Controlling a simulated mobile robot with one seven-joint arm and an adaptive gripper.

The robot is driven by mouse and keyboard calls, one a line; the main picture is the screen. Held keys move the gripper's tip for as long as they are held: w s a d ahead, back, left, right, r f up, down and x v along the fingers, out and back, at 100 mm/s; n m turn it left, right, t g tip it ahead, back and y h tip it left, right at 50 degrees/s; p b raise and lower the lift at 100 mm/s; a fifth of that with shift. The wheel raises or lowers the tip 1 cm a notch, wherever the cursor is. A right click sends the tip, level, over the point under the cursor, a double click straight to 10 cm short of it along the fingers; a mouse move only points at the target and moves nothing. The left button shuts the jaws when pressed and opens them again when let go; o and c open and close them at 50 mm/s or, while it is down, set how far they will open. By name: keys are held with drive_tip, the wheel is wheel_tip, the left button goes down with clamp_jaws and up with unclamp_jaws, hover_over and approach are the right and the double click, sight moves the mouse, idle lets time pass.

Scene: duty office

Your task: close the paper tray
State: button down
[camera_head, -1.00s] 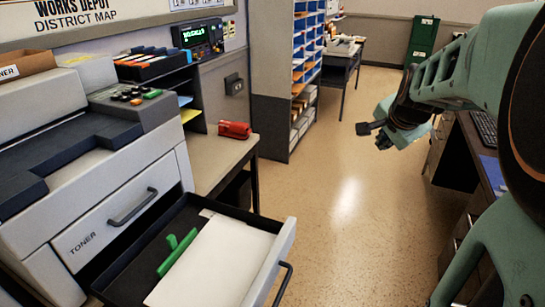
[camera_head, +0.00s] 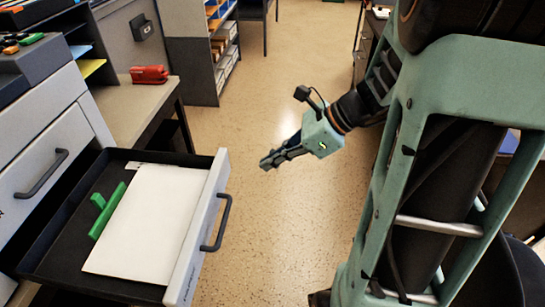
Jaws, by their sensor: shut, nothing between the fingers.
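The paper tray (camera_head: 62,257) is a black drawer pulled out of the grey printer (camera_head: 38,148). Its light grey front (camera_head: 196,238) has a dark handle (camera_head: 218,222) facing right. White paper (camera_head: 145,222) lies in it, with a green paper guide (camera_head: 105,210) at the left of the paper. My gripper (camera_head: 266,164) is shut and empty. It is in the air to the right of the tray front, apart from the handle, with its fingers pointing left toward the tray.
A table with a red stapler (camera_head: 149,75) stands behind the tray. A shelf unit (camera_head: 193,45) is farther back. The floor (camera_head: 260,215) between the tray and my arm is clear. A desk is partly hidden behind my arm at right.

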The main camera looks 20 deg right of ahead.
sight(99, 159)
drive_tip(key=x, duration=0.3)
drive_tip(key=a+r+b+x, duration=0.1)
drive_tip(key=x, duration=0.1)
drive_tip(key=b+x, duration=0.1)
drive_tip(key=x, duration=0.2)
drive_tip(key=shift+w+a, duration=0.35)
drive_tip(key=shift+w, duration=0.05)
drive_tip(key=shift+w+a, duration=0.2)
drive_tip(key=shift+a, duration=0.2)
drive_tip(key=w+a+p, duration=0.3)
drive_tip(key=w+a, duration=0.1)
drive_tip(key=a, duration=0.7)
drive_tip(key=w+a+p, duration=0.4)
drive_tip(key=w+a, duration=0.1)
drive_tip(key=a, duration=0.7)
drive_tip(key=w+a+p, duration=0.4)
drive_tip(key=w+a, duration=0.1)
drive_tip(key=a, duration=0.6)
drive_tip(key=shift+w+a+r, duration=0.1)
drive_tip(key=shift+a, duration=0.05)
drive_tip(key=shift+w+a+r, duration=0.1)
drive_tip(key=shift+a, duration=0.15)
drive_tip(key=shift+a+r, duration=0.1)
